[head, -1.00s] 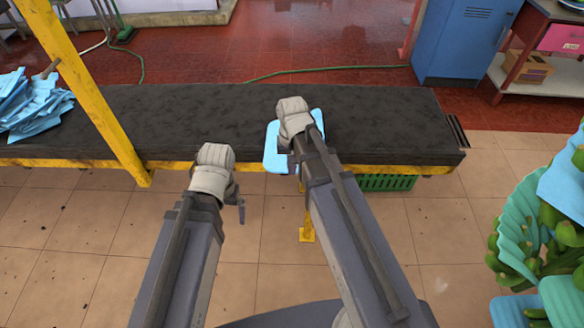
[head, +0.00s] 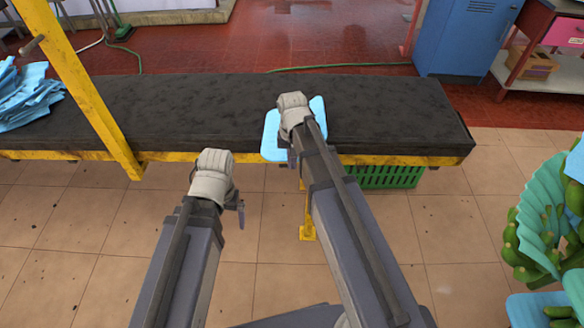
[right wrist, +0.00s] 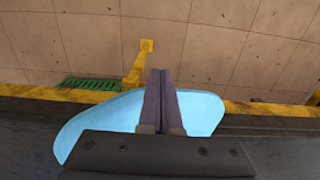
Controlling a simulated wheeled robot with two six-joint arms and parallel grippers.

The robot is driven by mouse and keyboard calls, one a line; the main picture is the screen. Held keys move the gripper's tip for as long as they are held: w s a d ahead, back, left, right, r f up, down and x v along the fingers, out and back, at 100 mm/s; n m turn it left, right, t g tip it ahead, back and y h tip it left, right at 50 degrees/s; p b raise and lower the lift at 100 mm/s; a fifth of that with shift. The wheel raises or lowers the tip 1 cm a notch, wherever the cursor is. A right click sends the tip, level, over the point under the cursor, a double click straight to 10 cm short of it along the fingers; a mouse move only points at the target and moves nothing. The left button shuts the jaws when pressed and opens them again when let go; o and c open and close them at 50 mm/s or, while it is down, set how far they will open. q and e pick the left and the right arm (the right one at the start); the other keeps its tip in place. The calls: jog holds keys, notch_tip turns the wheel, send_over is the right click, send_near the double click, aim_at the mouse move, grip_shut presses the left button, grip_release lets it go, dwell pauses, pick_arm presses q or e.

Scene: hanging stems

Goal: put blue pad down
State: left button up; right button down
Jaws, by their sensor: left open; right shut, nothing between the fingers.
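The light blue pad (head: 274,143) is at the front edge of the dark-topped table (head: 390,112), partly behind my right gripper in the head view. In the right wrist view the pad (right wrist: 95,122) spreads to both sides of the fingers and overlaps the yellow rail. My right gripper (right wrist: 158,75) is shut with nothing between its fingers; it also shows in the head view (head: 293,160). Whether it touches the pad cannot be told. My left gripper (head: 240,212) is open and empty, in front of the table and left of the pad.
A pile of blue sheets (head: 25,97) lies on the table's left end, by a yellow post (head: 85,85). A green crate (head: 385,177) is under the table. Green fruit with blue padding (head: 545,225) hangs at the right. The table top right of the pad is clear.

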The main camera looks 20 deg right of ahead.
jog(key=w+d, duration=0.1)
jog(key=w, duration=0.3)
jog(key=w+d, duration=0.1)
jog(key=w, duration=0.4)
jog(key=w+d, duration=0.2)
jog(key=w, duration=0.3)
jog(key=shift+w, duration=0.1)
jog(key=shift+s, duration=0.2)
jog(key=shift+s+a, duration=0.1)
jog(key=shift+s, duration=0.35)
jog(key=s, duration=0.2)
jog(key=s+a, duration=0.1)
jog(key=shift+s+r+p, duration=0.1)
jog(key=shift+r+p, duration=0.25)
notch_tip(320, 180, up, 9)
jog(key=p, duration=0.9)
jog(key=shift+w+r, duration=0.2)
jog(key=shift+d, duration=0.1)
